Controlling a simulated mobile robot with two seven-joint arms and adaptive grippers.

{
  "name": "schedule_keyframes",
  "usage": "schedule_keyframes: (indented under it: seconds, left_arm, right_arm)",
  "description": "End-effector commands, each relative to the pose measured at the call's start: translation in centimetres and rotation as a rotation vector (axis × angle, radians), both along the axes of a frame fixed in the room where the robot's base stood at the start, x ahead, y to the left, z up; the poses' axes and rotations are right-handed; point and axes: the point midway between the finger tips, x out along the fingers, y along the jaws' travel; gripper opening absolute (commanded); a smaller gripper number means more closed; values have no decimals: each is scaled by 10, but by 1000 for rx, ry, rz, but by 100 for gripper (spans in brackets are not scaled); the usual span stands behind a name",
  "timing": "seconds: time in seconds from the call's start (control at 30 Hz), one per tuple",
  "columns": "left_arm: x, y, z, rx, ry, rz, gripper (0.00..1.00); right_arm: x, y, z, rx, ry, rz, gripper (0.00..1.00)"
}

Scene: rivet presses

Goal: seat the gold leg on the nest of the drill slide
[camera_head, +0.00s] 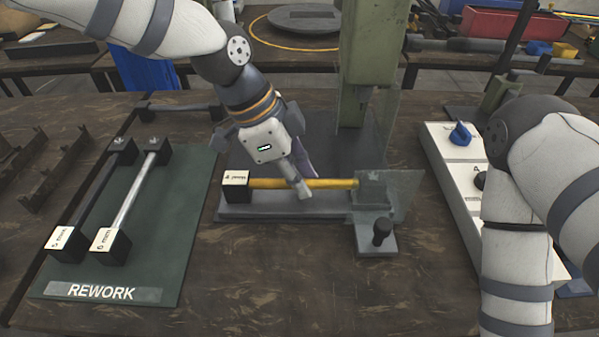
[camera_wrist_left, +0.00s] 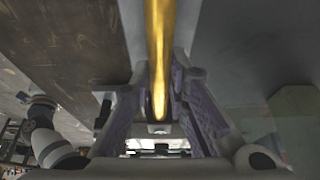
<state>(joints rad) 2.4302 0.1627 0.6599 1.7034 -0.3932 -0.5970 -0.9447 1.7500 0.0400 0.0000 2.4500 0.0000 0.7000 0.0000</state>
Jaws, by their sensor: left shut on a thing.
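The gold leg (camera_head: 325,184) lies level above the grey drill slide (camera_head: 290,213), with a black end block with a white label (camera_head: 236,178) at its left. Its right end meets a grey block (camera_head: 372,191) beside a clear guard; I cannot tell whether it rests fully in the nest, which is partly hidden. My left gripper (camera_head: 303,190) is shut around the gold rod near its middle. In the left wrist view the gold rod (camera_wrist_left: 159,60) runs between the purple-padded fingers. My right arm shows at the right, but its gripper is out of view.
A green REWORK mat (camera_head: 165,245) at left holds two legs, one dark and one silver. The green press column (camera_head: 368,60) stands behind the slide. A black knob (camera_head: 381,231) sits at front right. A white control panel (camera_head: 455,190) is farther right.

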Motion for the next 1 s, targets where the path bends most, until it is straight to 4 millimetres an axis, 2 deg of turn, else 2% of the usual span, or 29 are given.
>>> schedule_keyframes:
  seconds: [0.13,0.17,0.23,0.57,0.67,0.9,1.0]
  left_arm:
    - [0,0,0,0,-1,0,0]
    - [0,0,0,0,-1,0,22]
    - [0,0,0,0,-1,0,38]
    - [0,1,3,0,-1,0,38]
    - [1,8,19,-2,-4,2,38]
    - [0,33,80,-3,-4,3,38]
    - [0,40,97,-2,-4,1,38]
  right_arm:
    - [0,0,0,0,-1,0,40]
    - [0,0,0,0,-1,0,40]
    - [0,0,0,0,-1,0,40]
    - [0,0,0,0,0,0,40]
    - [0,0,0,0,0,0,40]
    - [0,0,0,0,-1,0,40]
    - [0,0,0,0,0,0,40]
